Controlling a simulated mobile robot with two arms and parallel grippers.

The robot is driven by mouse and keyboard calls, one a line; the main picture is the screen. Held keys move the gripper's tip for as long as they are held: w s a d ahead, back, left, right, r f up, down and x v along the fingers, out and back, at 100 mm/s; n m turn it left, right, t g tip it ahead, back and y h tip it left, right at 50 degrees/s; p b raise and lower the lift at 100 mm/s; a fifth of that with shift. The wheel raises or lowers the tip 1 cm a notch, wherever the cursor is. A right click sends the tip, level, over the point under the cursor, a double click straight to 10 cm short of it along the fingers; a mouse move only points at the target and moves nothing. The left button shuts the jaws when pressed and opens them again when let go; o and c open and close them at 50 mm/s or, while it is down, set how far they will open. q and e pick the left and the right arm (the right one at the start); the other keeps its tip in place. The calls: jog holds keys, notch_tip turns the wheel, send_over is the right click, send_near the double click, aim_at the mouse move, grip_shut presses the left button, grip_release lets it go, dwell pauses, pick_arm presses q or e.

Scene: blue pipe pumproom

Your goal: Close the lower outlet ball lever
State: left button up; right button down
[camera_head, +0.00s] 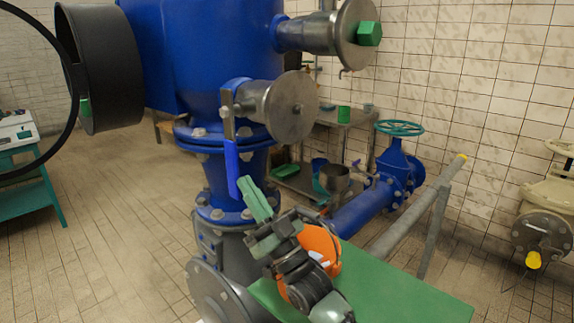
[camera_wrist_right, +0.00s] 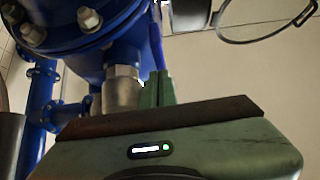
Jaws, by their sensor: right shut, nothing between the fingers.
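The lower outlet ball lever (camera_head: 232,168) has a blue sleeve and hangs straight down from the metal outlet fitting (camera_head: 262,103) on the blue vessel. My right gripper (camera_head: 256,200) is shut and empty, with its green fingers pointing up just below and right of the lever's lower end. In the right wrist view the shut fingers (camera_wrist_right: 157,92) stand beside the blue lever sleeve (camera_wrist_right: 157,45), with the metal fitting (camera_wrist_right: 121,90) behind on the left. I cannot tell whether fingers and lever touch. My left gripper is not in view.
A green tabletop (camera_head: 390,290) with an orange object (camera_head: 318,245) lies under my right arm. A blue pipe with a teal handwheel (camera_head: 400,128) runs behind on the right. An upper outlet with a round flange (camera_head: 356,35) juts out above.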

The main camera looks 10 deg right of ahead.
jog(key=shift+w+r, duration=0.2)
dwell(0.3)
